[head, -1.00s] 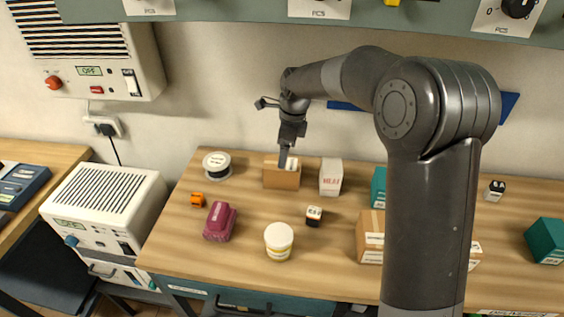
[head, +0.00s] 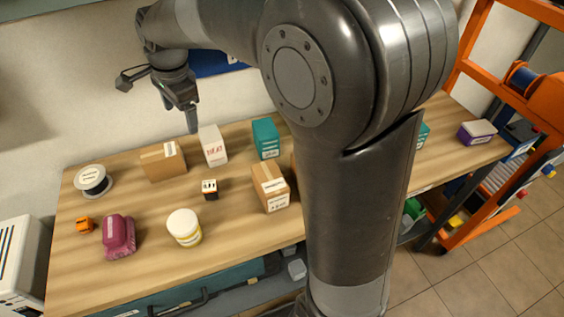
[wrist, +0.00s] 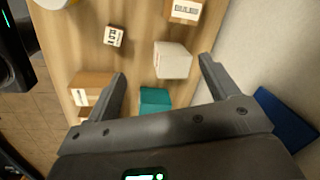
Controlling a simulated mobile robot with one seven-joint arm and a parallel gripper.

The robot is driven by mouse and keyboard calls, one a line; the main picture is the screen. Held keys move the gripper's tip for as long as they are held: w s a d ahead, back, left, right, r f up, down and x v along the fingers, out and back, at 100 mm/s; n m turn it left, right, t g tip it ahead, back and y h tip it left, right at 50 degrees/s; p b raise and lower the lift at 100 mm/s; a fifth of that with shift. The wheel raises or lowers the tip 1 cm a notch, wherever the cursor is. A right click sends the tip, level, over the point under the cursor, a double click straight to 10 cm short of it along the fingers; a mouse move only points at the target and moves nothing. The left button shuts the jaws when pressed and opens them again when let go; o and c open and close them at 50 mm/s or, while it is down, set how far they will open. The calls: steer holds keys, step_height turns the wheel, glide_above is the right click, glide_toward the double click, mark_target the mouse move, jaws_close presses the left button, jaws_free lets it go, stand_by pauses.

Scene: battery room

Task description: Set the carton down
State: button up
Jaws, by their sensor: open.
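Several cartons stand on the wooden bench (head: 135,210). A brown carton (head: 163,163) is at the back left; it also shows at the top of the wrist view (wrist: 185,10). Right of it is a white carton (head: 213,147) with red lettering, also in the wrist view (wrist: 172,62). A taped brown carton (head: 270,188) stands further forward, beside my arm. My gripper (head: 192,130) is in the air near the brown and white cartons. In the wrist view its two fingers (wrist: 163,68) are spread, with nothing held between them.
A teal box (head: 266,139) stands right of the white carton. A small dark cube (head: 209,189), white tub (head: 184,227), maroon object (head: 118,236), orange item (head: 84,225) and spool (head: 93,181) are on the bench. An orange rack (head: 468,62) stands at right. My arm hides part of the bench.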

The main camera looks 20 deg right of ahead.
steer(key=s+d+n+t, duration=0.1)
steer(key=s+d+n, duration=0.3)
steer(key=s, duration=0.4)
steer(key=s+d+n+t, duration=0.1)
steer(key=s+d+n, duration=0.3)
steer(key=s+d, duration=0.2)
steer(key=s+d+r+n+t+h, duration=0.1)
steer(key=s+d+n, duration=0.4)
steer(key=s, duration=0.5)
steer(key=shift+s+d+t, duration=0.2)
steer(key=shift+d+t, duration=0.05)
steer(key=shift+t, duration=0.15)
steer(key=shift+o, duration=0.6)
